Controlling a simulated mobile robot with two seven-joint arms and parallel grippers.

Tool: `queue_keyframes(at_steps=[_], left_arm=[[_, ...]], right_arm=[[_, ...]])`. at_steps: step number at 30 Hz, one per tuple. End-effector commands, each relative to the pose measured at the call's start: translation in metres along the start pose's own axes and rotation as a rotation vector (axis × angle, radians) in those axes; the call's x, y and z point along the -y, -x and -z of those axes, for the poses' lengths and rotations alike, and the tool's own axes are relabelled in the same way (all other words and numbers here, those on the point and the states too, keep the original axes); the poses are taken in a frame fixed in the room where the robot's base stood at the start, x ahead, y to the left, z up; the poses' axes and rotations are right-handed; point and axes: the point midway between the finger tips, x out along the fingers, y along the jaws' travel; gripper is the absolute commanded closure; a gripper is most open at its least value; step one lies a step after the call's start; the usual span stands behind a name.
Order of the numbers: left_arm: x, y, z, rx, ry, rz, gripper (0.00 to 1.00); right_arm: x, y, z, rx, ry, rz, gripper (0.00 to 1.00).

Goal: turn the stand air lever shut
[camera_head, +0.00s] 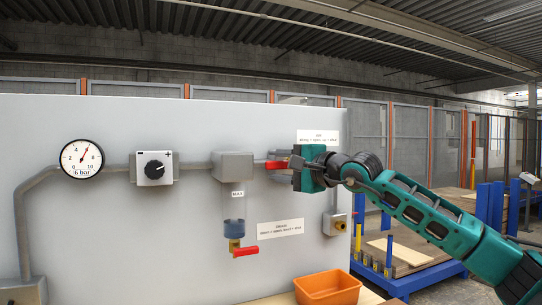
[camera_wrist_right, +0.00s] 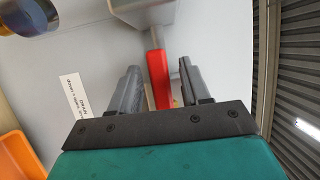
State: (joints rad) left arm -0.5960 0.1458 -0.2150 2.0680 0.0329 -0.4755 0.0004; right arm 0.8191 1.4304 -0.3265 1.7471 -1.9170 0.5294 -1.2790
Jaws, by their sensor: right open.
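The red air lever (camera_head: 277,164) shows at the right side of the grey box (camera_head: 233,166) on the panel, pointing sideways towards my right gripper, roughly in line with the pipe. My right gripper (camera_head: 289,166) is at the lever and hides part of it and its valve. In the right wrist view the red lever (camera_wrist_right: 160,80) stands between the two grey fingers (camera_wrist_right: 158,82), which are open with a gap on each side. My left gripper is not in view.
A second red lever (camera_head: 245,252) sits below the clear bowl (camera_head: 234,212). The gauge (camera_head: 82,158) reads near 6 bar. A black knob (camera_head: 154,169) is at left. An orange bin (camera_head: 327,288) stands below the panel.

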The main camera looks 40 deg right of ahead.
Motion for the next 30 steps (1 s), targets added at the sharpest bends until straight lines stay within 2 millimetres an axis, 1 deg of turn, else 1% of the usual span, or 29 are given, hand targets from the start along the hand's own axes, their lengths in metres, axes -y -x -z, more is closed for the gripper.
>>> queue_keyframes(at_steps=[1,4,9,20,30], left_arm=[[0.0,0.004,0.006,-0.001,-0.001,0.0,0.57],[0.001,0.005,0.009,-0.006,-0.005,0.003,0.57],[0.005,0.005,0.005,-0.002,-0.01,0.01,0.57],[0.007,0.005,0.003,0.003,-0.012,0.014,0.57],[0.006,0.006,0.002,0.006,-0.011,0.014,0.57]], right_arm=[[0.004,-0.006,-0.002,0.003,-0.004,0.001,0.53],[0.003,-0.016,0.0,0.001,-0.004,0.002,0.53],[0.001,-0.026,0.0,0.001,0.0,0.0,0.53],[-0.001,-0.029,0.0,0.0,0.001,-0.001,0.53],[-0.001,-0.029,0.0,0.0,0.001,-0.002,0.86]])
